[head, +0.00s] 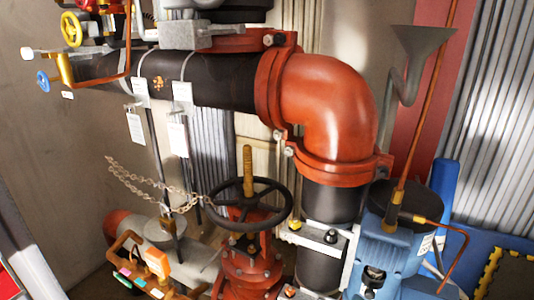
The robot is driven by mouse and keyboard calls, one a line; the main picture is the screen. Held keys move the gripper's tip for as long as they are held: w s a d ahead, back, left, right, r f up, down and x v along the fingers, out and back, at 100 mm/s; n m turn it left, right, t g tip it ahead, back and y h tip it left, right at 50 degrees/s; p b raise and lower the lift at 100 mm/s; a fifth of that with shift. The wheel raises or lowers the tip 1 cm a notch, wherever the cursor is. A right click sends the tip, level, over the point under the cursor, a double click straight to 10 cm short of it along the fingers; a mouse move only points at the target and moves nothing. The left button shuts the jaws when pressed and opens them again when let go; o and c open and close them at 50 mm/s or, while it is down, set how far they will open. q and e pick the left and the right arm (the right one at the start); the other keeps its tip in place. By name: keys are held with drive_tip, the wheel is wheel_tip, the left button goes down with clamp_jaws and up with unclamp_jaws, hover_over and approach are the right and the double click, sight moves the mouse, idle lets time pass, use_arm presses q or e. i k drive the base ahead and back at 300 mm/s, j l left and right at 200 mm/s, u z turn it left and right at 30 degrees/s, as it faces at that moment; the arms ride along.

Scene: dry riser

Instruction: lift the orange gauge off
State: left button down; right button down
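A small orange block-like object (157,262), which may be the orange gauge, sits at the lower left on a copper-coloured pipe frame (128,240). Its face is too small to read, and how it is fixed cannot be told. Small coloured tags, pink and green, lie just below it on the same frame. Neither of my grippers shows in the head view.
A black handwheel (265,208) on a red valve stands right of the orange object. A chain (150,190) hangs above it. A large red elbow pipe (325,100) and blue pump (395,250) fill the right. The wall at left is bare.

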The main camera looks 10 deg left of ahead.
sight(158, 263)
drive_tip(key=u, duration=1.1)
